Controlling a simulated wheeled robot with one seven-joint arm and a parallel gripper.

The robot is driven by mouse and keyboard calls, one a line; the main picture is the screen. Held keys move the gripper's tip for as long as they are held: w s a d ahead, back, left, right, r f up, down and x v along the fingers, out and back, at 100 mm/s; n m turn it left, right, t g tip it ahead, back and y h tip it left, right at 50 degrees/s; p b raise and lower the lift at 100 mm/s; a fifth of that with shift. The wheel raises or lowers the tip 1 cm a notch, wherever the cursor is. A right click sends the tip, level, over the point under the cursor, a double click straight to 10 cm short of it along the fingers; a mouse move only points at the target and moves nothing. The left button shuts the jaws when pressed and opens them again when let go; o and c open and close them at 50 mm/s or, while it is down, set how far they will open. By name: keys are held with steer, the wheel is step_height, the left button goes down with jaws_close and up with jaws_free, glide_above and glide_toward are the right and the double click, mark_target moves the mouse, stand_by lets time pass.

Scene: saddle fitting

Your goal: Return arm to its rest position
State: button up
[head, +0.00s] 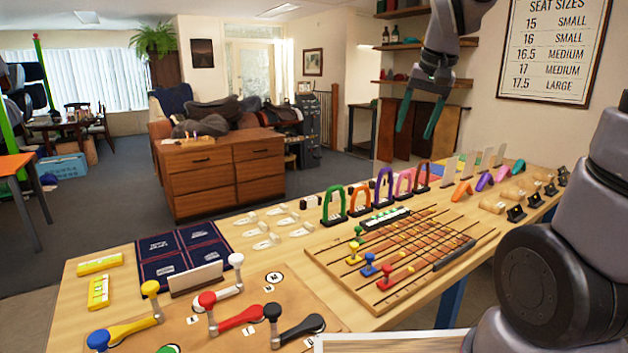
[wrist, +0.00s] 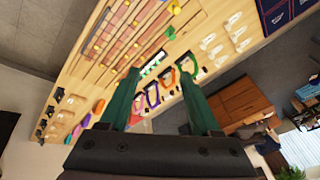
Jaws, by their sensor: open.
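My gripper (head: 419,117) is raised in the air above the far side of the workbench, in the upper part of the head view. Its two green fingers point down and stand apart with nothing between them. In the wrist view my gripper (wrist: 160,98) also shows open and empty, with the bench beyond and below its fingers. My arm comes in from the right and top of the head view. It touches nothing that I can see.
The wooden workbench (head: 75,318) holds a slotted board (head: 345,266), coloured arches (head: 334,204), a dark blue mat (head: 152,268) and coloured levers (head: 240,318). A wooden drawer cabinet (head: 262,172) stands behind. Shelves (head: 425,83) and a seat-size sign (head: 556,50) are on the right wall.

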steer(key=s+d+r+t, duration=0.1)
steer(key=s+r, duration=0.1)
steer(key=s, duration=0.5)
steer(key=s+d+r+t, duration=0.1)
steer(key=s+t, duration=0.1)
steer(key=s, duration=0.5)
steer(key=shift+d+r+m+y, duration=0.35)
steer(key=shift+m+y, duration=0.05)
